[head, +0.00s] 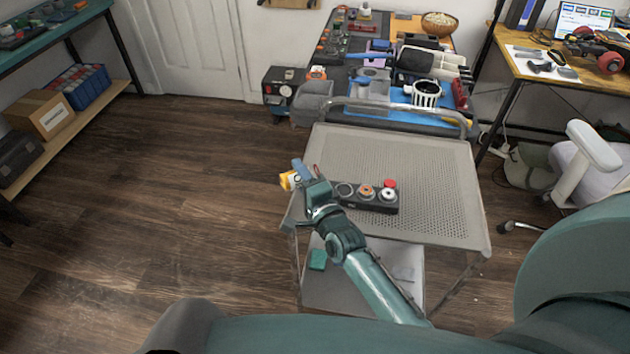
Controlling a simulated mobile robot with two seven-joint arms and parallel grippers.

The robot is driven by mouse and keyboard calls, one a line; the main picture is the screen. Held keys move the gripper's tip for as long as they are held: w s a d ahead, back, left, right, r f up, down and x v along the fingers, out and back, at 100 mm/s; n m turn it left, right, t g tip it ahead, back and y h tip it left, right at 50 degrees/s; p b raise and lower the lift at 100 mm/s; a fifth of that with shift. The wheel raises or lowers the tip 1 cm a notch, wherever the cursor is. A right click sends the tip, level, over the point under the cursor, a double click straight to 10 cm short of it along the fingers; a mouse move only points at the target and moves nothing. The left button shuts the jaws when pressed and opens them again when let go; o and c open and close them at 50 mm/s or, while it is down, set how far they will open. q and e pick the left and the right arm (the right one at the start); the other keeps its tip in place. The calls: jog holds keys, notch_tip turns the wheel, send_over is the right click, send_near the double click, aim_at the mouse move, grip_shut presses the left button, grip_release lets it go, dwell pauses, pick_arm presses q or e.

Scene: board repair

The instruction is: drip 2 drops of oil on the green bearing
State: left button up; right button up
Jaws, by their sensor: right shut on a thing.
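My right gripper (306,181) is shut on a small yellow bottle (288,181) with a pale label, which I take for the oil. The bottle looks tilted and shows at the top left edge of the cart, left of the holder. A dark holder block (378,207) lies on the cart top, with round parts in a row: a dark grey ring (345,190), an orange one (366,191) and a pale one (388,194) with red behind it. The green bearing is not clearly visible; my gripper covers the block's left end. My left gripper is out of view.
The perforated cart top (430,180) is clear around the block. A raised handle (400,104) spans its far edge. A green block (317,260) lies on the lower shelf. A cluttered workbench (345,75) stands behind, and a chair (592,165) is at the right.

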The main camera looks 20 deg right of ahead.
jog(key=shift+r, duration=0.15)
jog(key=shift+d+r+m+p, duration=0.1)
jog(key=shift+r+m+p, duration=0.45)
jog(key=shift+m, duration=0.45)
jog(key=shift+r+m, duration=0.35)
jog(key=shift+m, duration=0.75)
jog(key=shift+d, duration=0.1)
dwell(1.4)
jog(key=n, duration=0.1)
jog(key=f+n, duration=0.1)
jog(key=n, duration=0.1)
jog(key=shift+f, duration=0.3)
jog(key=f+n, duration=0.1)
jog(key=n, duration=0.1)
jog(key=shift+f+n, duration=0.1)
jog(key=shift+n, duration=0.3)
